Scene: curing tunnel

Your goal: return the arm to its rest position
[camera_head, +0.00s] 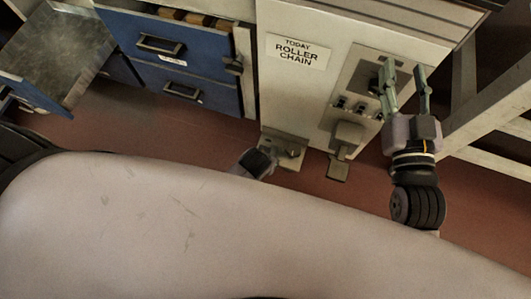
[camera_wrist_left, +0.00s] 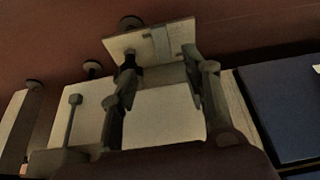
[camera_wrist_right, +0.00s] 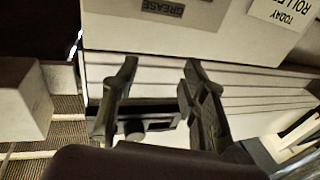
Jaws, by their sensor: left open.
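My right gripper (camera_head: 405,76) is in the head view at the right, fingers pointing up the picture and spread apart, in front of the pale cabinet's (camera_head: 300,90) switch panel. In the right wrist view its fingers (camera_wrist_right: 160,68) are apart with nothing seen held between them. My left gripper (camera_wrist_left: 158,58) shows in the left wrist view with its fingers apart. A pale block face (camera_wrist_left: 163,115) appears between and behind them; I cannot tell whether they touch it. In the head view the left gripper's fingers cannot be made out.
A blue drawer unit (camera_head: 195,65) with an open drawer stands at left. The cabinet has a "Roller chain" label (camera_head: 297,51) and a low bracket (camera_head: 291,149). A pale frame (camera_head: 490,105) stands right of my right gripper. Red floor (camera_head: 130,125) is bare below the drawers.

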